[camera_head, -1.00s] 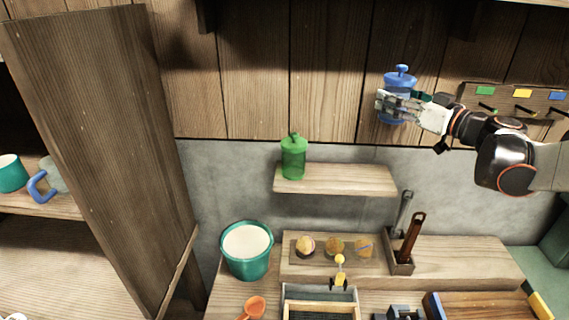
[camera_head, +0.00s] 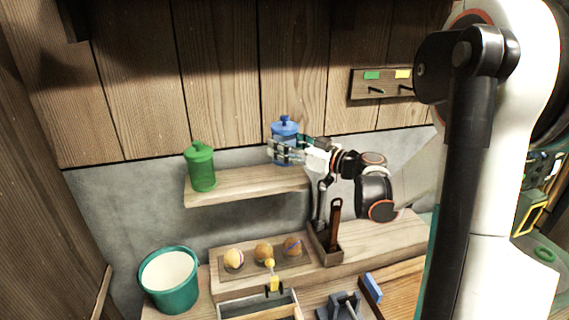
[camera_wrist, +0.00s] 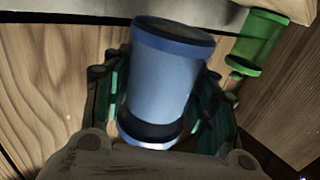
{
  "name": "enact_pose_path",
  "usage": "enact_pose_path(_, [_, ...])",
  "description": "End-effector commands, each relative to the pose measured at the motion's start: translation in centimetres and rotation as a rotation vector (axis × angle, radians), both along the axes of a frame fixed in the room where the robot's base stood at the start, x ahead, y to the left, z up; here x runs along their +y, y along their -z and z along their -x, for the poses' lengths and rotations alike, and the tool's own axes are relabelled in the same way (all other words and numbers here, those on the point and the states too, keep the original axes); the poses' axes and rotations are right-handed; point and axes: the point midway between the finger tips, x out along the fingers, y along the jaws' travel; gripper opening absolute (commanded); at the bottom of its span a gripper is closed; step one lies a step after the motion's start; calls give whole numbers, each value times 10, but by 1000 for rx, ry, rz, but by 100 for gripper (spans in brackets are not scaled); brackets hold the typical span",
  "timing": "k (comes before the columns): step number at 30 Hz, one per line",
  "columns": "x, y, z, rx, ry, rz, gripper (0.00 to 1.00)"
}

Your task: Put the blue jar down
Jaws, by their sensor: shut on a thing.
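The blue jar (camera_head: 285,137) has a knobbed blue lid and is upright in the head view, at the right end of the small wooden wall shelf (camera_head: 240,186). My gripper (camera_head: 281,151) is shut around the jar's body, coming from the right. The jar's base is at about shelf height; the fingers and the angle hide whether it touches the board. In the wrist view the jar (camera_wrist: 165,80) fills the middle between the dark green fingers (camera_wrist: 160,105). A green lidded jar (camera_head: 201,167) stands at the shelf's left end, apart from the blue one.
Below the shelf are a teal bucket (camera_head: 169,278), three round items on a board (camera_head: 263,268) and a wooden holder with tools (camera_head: 326,244). A peg rail (camera_head: 382,85) hangs at upper right. The shelf between the jars is clear.

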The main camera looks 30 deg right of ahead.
Motion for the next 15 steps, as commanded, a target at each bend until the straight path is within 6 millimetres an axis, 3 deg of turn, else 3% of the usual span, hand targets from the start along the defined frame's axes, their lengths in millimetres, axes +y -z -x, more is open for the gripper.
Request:
enact_pose_path(11, [0,42,0,-1,0,0,17])
enact_pose_path(15, [0,44,0,-1,0,0,17])
